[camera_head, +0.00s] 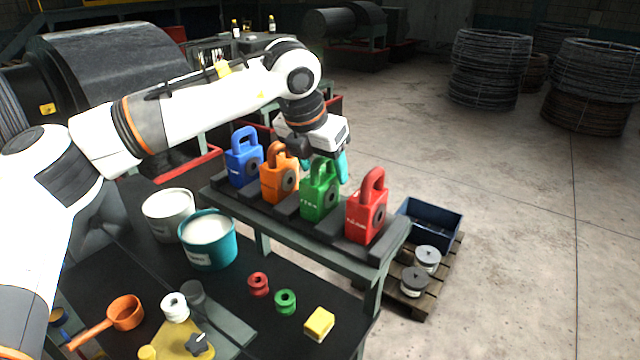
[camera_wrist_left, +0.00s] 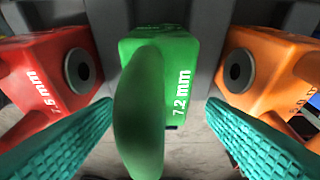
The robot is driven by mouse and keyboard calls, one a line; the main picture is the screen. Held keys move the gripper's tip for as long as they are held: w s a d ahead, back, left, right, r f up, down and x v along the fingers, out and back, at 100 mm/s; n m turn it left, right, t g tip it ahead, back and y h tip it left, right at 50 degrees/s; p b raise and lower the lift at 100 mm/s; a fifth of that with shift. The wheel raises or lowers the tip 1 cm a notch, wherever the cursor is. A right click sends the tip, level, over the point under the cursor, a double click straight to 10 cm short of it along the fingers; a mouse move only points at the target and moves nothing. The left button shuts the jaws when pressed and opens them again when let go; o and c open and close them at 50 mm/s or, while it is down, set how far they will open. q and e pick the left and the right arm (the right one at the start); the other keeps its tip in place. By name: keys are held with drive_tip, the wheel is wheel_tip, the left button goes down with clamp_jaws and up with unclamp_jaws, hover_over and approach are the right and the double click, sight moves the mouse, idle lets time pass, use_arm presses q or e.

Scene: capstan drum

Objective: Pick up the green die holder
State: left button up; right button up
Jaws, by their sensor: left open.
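The green die holder (camera_head: 319,190) stands upright on the dark rack, between the orange and red holders. In the left wrist view the green die holder (camera_wrist_left: 163,85) fills the middle, marked 7.2 mm, with its loop handle toward the camera. My left gripper (camera_head: 342,168) is at the green holder, its teal fingers partly hidden behind it in the head view. In the wrist view the left gripper (camera_wrist_left: 160,140) is open, with one ribbed teal finger on each side of the green handle and a gap on both sides. My right gripper is not in view.
The orange die holder (camera_head: 279,172) and red die holder (camera_head: 367,207) stand close on either side, with the blue die holder (camera_head: 244,158) beyond the orange. Buckets, rings and a yellow block (camera_head: 319,324) lie on the lower bench. Open floor lies right.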

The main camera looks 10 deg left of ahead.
use_arm(q)
drive_tip(key=c, duration=1)
drive_tip(key=shift+r, duration=0.15)
drive_tip(key=shift+c, duration=1)
drive_tip(key=shift+w, duration=0.15)
